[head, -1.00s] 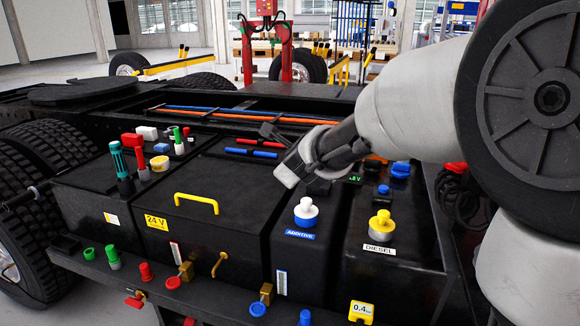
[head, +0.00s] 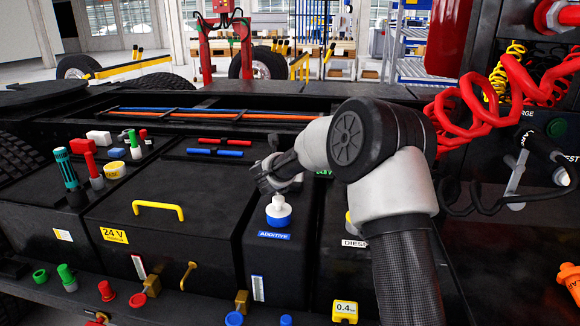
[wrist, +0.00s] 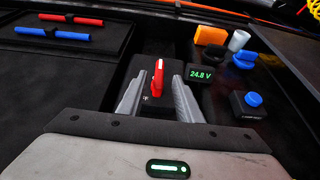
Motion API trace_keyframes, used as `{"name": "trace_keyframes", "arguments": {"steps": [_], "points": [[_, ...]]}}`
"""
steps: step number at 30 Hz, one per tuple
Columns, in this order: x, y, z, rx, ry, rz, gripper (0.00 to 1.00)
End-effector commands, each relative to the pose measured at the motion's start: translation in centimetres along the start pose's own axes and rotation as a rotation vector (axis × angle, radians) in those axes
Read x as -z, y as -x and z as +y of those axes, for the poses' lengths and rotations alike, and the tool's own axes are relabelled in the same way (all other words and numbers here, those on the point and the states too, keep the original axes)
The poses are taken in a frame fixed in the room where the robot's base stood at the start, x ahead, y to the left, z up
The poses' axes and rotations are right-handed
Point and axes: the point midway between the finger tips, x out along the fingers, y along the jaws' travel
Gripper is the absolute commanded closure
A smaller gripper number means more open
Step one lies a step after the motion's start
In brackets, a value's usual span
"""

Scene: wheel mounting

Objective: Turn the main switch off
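The main switch shows in the wrist view as a red upright handle (wrist: 157,78) on a dark base. Its handle stands between the two grey fingers of my gripper (wrist: 158,97), which are apart, with a gap visible on each side of it. A lit green display (wrist: 201,75) just right of the switch reads 24.8 V. In the head view my gripper (head: 268,178) is low over the black deck, behind the white and blue additive cap (head: 278,211). The switch is hidden there by my gripper and arm.
Red and blue bars (head: 220,148) lie behind-left of my gripper. A yellow handle (head: 158,208) is on the battery box. Red coiled hoses (head: 470,100) hang at the right.

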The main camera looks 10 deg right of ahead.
Motion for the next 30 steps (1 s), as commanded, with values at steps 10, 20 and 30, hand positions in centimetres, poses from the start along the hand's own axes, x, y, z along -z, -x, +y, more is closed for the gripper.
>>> {"name": "trace_keyframes", "arguments": {"steps": [10, 20, 30], "points": [[0.0, -5.2, 0.1, -0.001, 0.001, 0.001, 0.68], [0.0, -5.8, 0.1, -0.001, 0.002, 0.000, 0.68], [0.0, -5.7, 0.1, -0.001, 0.002, 0.000, 1.00]]}}
